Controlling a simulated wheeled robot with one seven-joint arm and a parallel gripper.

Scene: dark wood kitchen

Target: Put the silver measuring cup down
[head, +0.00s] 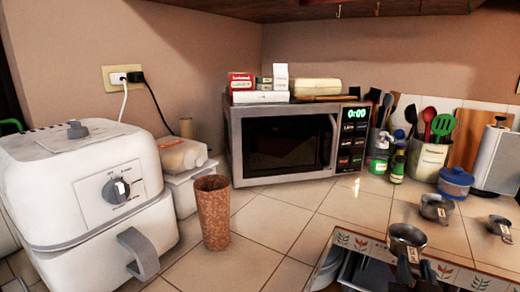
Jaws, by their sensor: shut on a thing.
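A silver measuring cup (407,235) is at the lower right of the head view, its bowl facing up. My gripper (414,268) shows at the bottom edge, its dark fingers shut on the cup's handle. The cup is near the front tiled edge of the counter (285,215); I cannot tell whether its base touches the tiles. Two more silver measuring cups rest on the counter, one just behind and to the right (436,208) and one farther right (502,227).
A microwave (285,143) stands at the back, with boxes on top. A brown cup (213,215) and a white air fryer (85,190) stand left. A blue-lidded container (455,182) and utensil holders (428,158) are behind the measuring cups. Tiles before the microwave are clear.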

